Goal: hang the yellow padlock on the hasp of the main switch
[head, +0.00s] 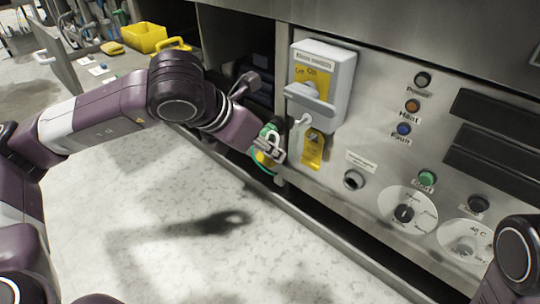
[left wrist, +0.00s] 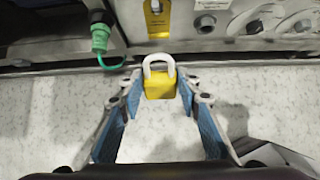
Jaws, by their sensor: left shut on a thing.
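The yellow padlock (left wrist: 160,86) is between the fingertips of my left gripper (left wrist: 158,88), its pale shackle pointing up. In the head view my left gripper (head: 277,152) is low in front of the panel, left of the yellow tag, and the padlock (head: 262,160) is partly hidden there. The main switch (head: 320,80) is a grey box with a yellow plate marked ON and a grey handle. A pale hook-like loop (head: 301,121), perhaps the hasp, shows below the handle, above and right of my gripper. My right gripper is out of view.
A yellow tag (head: 313,150) hangs below the switch; it also shows in the left wrist view (left wrist: 157,18). A green connector with a hose (left wrist: 100,38) is left of the padlock. Lamps, a green button (head: 427,178) and dials cover the panel to the right. Speckled floor lies below.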

